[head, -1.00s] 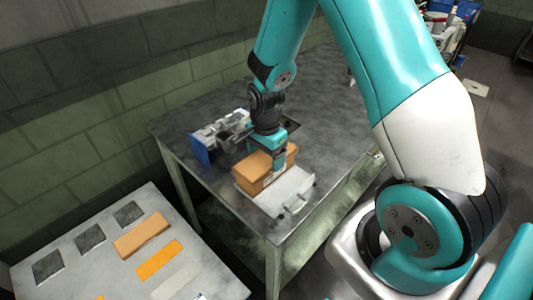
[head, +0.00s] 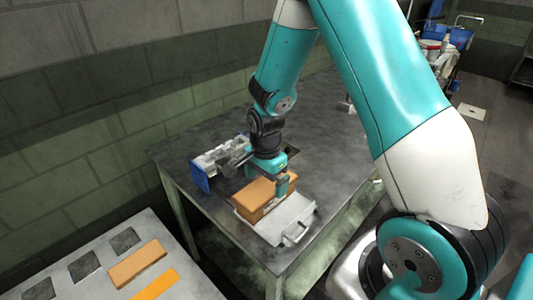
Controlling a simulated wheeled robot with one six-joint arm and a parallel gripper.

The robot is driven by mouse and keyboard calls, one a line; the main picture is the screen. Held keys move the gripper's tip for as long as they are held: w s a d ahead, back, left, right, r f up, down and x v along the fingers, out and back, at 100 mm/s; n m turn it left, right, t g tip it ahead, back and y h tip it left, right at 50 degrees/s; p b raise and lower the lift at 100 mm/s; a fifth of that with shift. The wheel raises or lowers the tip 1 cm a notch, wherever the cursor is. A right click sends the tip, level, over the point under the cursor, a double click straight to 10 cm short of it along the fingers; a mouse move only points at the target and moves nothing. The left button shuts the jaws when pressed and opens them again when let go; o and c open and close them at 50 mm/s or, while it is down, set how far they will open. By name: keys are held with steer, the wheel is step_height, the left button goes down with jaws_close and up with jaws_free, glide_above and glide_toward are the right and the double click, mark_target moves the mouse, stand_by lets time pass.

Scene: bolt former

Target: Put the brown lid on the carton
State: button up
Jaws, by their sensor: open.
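A brown box-shaped carton (head: 248,208) stands on the grey metal table, on or just behind a light plate with a handle. Its top is covered by a flat brown surface, which looks like the brown lid (head: 256,188); I cannot make out a clear seam. My gripper (head: 283,187) points down at the carton's right part, at about the height of its top. It is open. The gripper hides part of the carton's right side, and I cannot tell whether the fingers touch it.
The light plate with handle (head: 291,222) lies at the table's front. A grey and blue device (head: 213,160) stands behind the carton. The separate lower-left table (head: 60,243) bears dark squares, a brown block (head: 137,263) and an orange strip (head: 155,284). The grey table's back is mostly clear.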

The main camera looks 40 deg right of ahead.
step_height(320, 180, up, 16)
steer(key=shift+b, duration=0.4)
stand_by(0.3)
